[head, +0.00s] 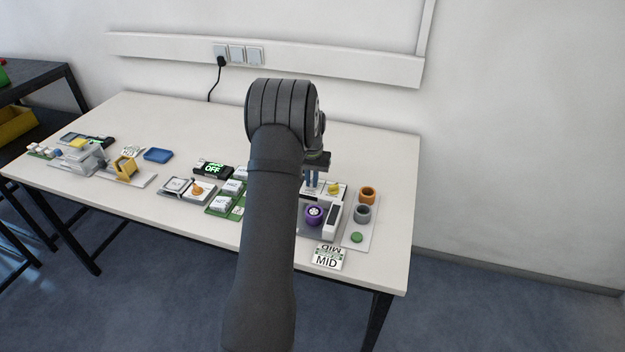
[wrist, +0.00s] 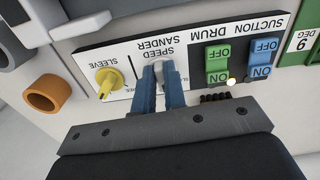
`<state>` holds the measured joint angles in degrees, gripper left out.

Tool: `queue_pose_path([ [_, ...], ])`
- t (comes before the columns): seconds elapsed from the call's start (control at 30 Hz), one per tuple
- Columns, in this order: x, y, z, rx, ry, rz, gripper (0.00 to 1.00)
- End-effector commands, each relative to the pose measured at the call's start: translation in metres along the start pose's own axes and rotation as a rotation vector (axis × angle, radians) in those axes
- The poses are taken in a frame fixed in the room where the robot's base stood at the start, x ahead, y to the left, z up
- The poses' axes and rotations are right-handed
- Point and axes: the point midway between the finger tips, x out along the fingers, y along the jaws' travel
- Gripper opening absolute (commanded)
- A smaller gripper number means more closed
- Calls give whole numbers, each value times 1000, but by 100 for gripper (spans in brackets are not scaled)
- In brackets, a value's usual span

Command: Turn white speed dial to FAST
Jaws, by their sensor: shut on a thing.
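The white speed dial (wrist: 158,66) sits on the white panel below the upside-down SANDER SPEED label in the wrist view. My gripper (wrist: 160,80) has its two blue fingers shut on the dial, one on each side. The fingers hide much of the dial and part of the scale print, so its pointer and the FAST mark cannot be read. In the head view my gripper (head: 312,179) reaches down to the machine's panel, and the dial is hidden there. A white card (head: 327,261) at the table's front reads MID.
A yellow SLEEVE knob (wrist: 107,81) is close beside the fingers. A green DRUM switch (wrist: 217,63) and a blue SUCTION switch (wrist: 262,58) are on the other side. A purple drum (head: 314,214) and an orange ring (head: 368,194) stand nearby. The table's back right is clear.

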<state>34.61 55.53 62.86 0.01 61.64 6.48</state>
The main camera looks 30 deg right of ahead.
Motion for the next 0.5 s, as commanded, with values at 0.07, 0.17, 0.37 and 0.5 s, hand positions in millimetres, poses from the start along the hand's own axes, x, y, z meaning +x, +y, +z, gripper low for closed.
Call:
queue_pose_path([
  [0.07, -1, -1, 0, 72, 1, 0, 0],
  [0.17, -1, -2, 0, 167, 1, 0, 0],
  [0.37, -1, -3, -1, 357, 1, 0, 0],
  [0.5, 0, -4, -2, 490, 1, 0, 0],
])
